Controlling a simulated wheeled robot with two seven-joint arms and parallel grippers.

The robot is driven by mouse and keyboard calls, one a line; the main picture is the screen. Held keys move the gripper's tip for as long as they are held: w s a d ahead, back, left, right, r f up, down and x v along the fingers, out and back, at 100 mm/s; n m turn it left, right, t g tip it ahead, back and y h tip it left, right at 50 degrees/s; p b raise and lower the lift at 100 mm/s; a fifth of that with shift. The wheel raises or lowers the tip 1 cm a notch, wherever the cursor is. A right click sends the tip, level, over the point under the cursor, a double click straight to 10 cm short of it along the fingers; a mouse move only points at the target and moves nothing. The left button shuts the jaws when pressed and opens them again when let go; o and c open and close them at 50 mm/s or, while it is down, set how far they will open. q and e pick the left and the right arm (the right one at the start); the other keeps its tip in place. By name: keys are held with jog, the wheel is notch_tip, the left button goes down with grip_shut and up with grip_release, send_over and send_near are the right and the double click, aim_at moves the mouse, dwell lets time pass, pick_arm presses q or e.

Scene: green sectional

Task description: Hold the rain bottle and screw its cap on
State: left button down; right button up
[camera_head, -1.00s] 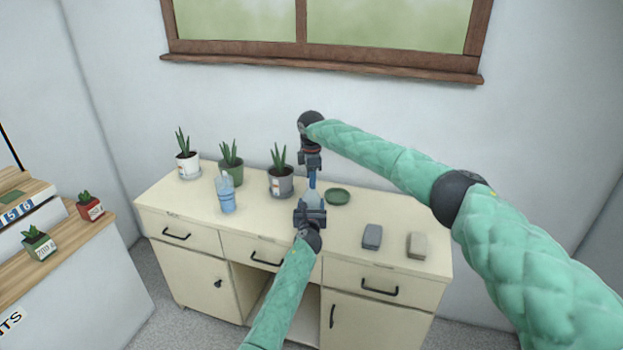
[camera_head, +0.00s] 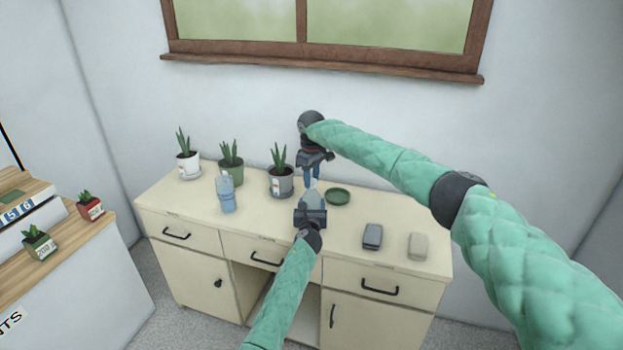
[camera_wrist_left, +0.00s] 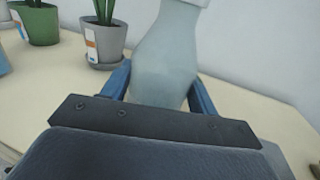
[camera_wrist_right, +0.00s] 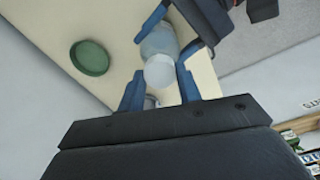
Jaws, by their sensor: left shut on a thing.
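My left gripper (camera_wrist_left: 160,90) is shut on a grey, translucent bottle (camera_wrist_left: 165,55), holding it upright at the cabinet top; it also shows in the head view (camera_head: 311,199). A round white cap (camera_wrist_right: 160,71) appears at the bottle's top, seen from above in the right wrist view. I cannot tell whether it is fully seated. My right gripper (camera_wrist_right: 160,85) is directly above the bottle, fingers pointing down. Its blue fingers stand apart on either side of the cap with a gap between them, so it looks open. No label on the held bottle is readable.
The cream cabinet top (camera_head: 350,235) holds a blue bottle (camera_head: 227,197), a grey plant pot (camera_head: 281,182), a green pot (camera_head: 231,172), a white pot (camera_head: 188,165), a green dish (camera_head: 338,196), a dark grey block (camera_head: 373,236) and a beige block (camera_head: 418,246).

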jog(key=o, duration=0.3)
jog(key=shift+o, duration=0.2)
jog(key=shift+r, duration=0.1)
jog(key=shift+r, duration=2.15)
jog(key=shift+c, duration=0.2)
